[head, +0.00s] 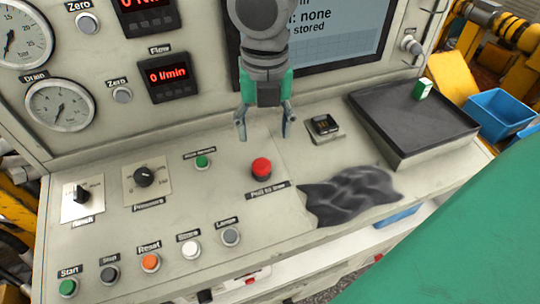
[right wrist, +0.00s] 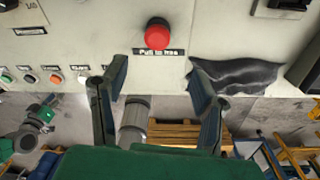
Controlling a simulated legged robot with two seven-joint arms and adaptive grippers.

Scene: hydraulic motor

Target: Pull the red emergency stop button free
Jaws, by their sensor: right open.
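The red emergency stop button (head: 261,167) is a round mushroom knob on the sloping control panel, above a black label. It also shows in the right wrist view (right wrist: 157,33), ahead of the fingertips. My right gripper (head: 264,130) is open and empty, fingers pointing down. In the head view it appears just above the button, apart from it. In the right wrist view its two fingers (right wrist: 158,68) are spread, with nothing between them. My left gripper is in neither view.
A dark crumpled cloth (head: 352,193) lies right of the button. A green button (head: 202,161) and a pressure knob (head: 145,175) are on the left. A screen (head: 340,30) stands behind.

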